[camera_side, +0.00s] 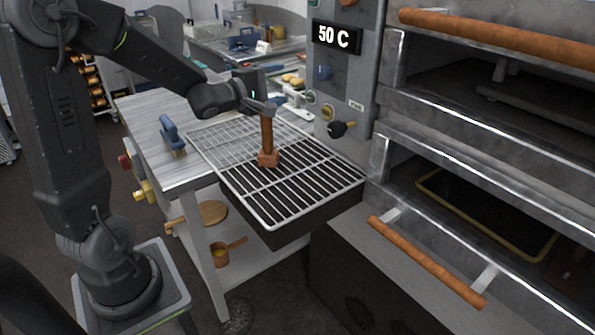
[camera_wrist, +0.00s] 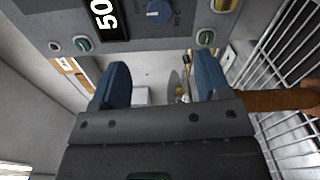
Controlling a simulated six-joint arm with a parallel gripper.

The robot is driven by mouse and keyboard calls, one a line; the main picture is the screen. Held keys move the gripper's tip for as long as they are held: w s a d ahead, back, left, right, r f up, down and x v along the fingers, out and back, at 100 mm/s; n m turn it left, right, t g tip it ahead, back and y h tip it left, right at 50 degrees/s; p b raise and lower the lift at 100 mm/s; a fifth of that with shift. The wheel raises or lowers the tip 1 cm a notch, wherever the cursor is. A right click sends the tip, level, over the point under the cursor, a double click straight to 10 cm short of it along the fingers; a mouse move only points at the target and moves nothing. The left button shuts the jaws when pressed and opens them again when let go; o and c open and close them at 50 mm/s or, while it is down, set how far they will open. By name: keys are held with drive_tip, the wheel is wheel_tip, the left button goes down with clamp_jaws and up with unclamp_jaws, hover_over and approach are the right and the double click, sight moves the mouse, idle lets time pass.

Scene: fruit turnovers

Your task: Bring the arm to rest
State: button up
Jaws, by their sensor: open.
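My gripper (camera_wrist: 162,78) is open, with its two blue fingers apart and nothing seen between them. In the side view my arm reaches over the near end of the counter, and the gripper body (camera_side: 252,88) is above the wire rack (camera_side: 215,142), near the oven's control panel (camera_side: 345,85). The fingers are hard to make out there. A brown wooden bar (camera_side: 267,135) with a wider foot hangs or stands beside the gripper over the rack. It also shows at the right in the wrist view (camera_wrist: 280,101). I cannot tell whether it is fixed to my wrist or touches the rack.
The panel display (camera_side: 337,36) reads 50 C. The lower oven's wooden handle (camera_side: 425,260) juts out at right; the upper handle (camera_side: 500,37) is above it. A blue-handled object (camera_side: 172,135) is on the metal table (camera_side: 150,115). A wooden board (camera_side: 212,212) and small pot (camera_side: 219,255) are below.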

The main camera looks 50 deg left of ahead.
drive_tip(key=s+d+f+m+g, duration=0.1)
drive_tip(key=s+d+m+g, duration=0.5)
drive_tip(key=s+d+m, duration=0.3)
drive_tip(key=s+d+f+m+g, duration=0.2)
drive_tip(key=s+d+m+g, duration=0.4)
drive_tip(key=s, duration=0.8)
drive_tip(key=d+m, duration=0.3)
drive_tip(key=m, duration=0.2)
drive_tip(key=shift+d+h, duration=0.15)
drive_tip(key=shift+h, duration=0.15)
